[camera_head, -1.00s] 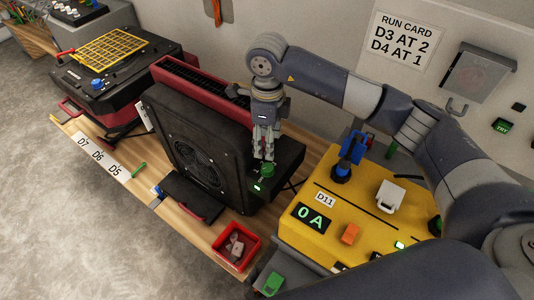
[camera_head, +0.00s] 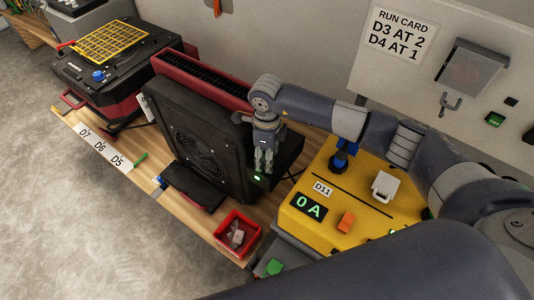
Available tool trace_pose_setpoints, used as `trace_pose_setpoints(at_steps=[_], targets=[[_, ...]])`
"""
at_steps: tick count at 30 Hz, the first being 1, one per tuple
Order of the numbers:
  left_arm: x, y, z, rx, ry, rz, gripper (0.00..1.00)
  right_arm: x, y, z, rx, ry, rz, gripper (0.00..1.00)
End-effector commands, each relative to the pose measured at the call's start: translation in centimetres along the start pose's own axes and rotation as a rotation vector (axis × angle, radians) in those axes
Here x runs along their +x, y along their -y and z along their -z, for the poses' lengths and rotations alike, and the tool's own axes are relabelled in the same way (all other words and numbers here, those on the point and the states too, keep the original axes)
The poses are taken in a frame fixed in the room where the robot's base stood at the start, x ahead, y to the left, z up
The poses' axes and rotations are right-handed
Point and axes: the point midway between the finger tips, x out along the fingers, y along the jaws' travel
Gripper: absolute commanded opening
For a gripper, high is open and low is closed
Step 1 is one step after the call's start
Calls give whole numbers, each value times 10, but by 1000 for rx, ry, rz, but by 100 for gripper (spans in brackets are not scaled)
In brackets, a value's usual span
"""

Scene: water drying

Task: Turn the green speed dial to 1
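A black fan unit (camera_head: 205,150) stands upright on the wooden bench. The black housing (camera_head: 285,150) at its right side carries a small lit green indicator (camera_head: 257,178). My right gripper (camera_head: 263,170) comes in from the right and points down with its fingertips at the dial's place on this housing. The fingers cover the green speed dial, so its setting cannot be read. Whether the fingers are closed on the dial or only around it cannot be told. My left gripper is not in view.
A yellow panel (camera_head: 340,225) with a 0 A display (camera_head: 309,206) lies right of the fan. A red bin (camera_head: 237,234) sits in front. A run card (camera_head: 394,37) on the wall reads D3 at 2, D4 at 1. A black-and-red machine (camera_head: 105,85) stands far left.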

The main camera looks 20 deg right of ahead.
Motion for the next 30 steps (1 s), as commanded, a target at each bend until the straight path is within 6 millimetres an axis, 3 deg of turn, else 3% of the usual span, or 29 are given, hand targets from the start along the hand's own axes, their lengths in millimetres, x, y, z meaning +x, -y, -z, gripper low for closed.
trace_pose_setpoints(at_steps=[1,6,17,30], targets=[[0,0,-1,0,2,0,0,0,0,0,0,0,0,46],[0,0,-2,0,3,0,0,0,0,0,0,0,0,8],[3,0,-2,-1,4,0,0,0,0,0,34,0,1,7],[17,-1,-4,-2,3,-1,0,1,0,0,304,0,1,7]])
